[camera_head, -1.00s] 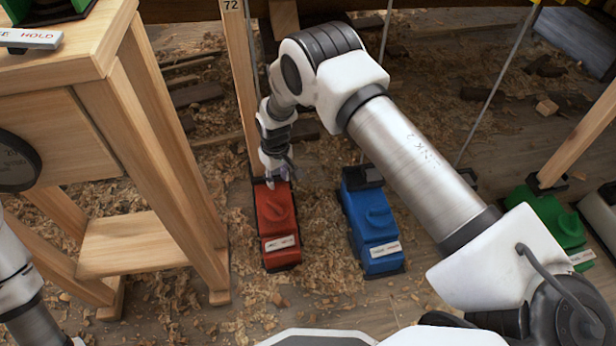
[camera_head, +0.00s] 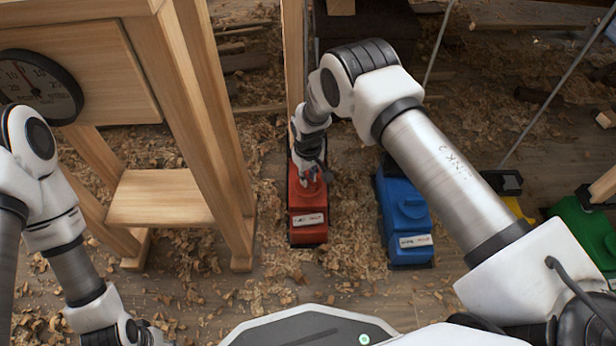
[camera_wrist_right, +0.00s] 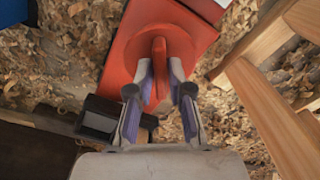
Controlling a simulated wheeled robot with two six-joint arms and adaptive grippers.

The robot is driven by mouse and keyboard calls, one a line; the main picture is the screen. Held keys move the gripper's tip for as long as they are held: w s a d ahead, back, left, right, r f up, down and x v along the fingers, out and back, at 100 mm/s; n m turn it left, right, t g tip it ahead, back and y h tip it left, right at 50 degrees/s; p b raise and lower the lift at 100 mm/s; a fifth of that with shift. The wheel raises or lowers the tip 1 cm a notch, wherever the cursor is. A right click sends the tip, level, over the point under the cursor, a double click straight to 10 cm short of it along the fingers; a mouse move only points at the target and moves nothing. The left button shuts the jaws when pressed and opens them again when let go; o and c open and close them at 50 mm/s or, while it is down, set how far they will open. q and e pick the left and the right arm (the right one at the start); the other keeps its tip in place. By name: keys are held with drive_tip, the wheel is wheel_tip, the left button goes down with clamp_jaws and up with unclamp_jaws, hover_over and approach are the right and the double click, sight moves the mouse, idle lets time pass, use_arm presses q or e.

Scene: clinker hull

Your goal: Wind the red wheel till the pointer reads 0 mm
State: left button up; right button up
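The red wheel (camera_wrist_right: 176,42) is a round red knob with a raised ridge, on top of a red box (camera_head: 308,218) with a white label on the floor. My right gripper (camera_wrist_right: 161,72) is down at the wheel, its fingers on both sides of the ridge. Whether they press on it is not clear. In the head view the right gripper (camera_head: 308,174) covers part of the wheel. My left gripper (camera_head: 150,334) is at the bottom edge, mostly cut off.
A blue box (camera_head: 405,215) stands right of the red one, and a green box (camera_head: 585,232) farther right. A wooden stand (camera_head: 205,110) with a low shelf is at the left. An upright wooden post (camera_head: 293,70) rises behind the red box. Shavings cover the floor.

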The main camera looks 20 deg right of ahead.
drive_tip(key=shift+m, duration=0.4)
clamp_jaws()
drive_tip(key=m+p, duration=0.1)
drive_tip(key=m, duration=0.3)
drive_tip(key=shift+m, duration=0.3)
drive_tip(key=m, duration=0.6)
drive_tip(key=o, duration=0.7)
unclamp_jaws()
wheel_tip(320, 180, up, 12)
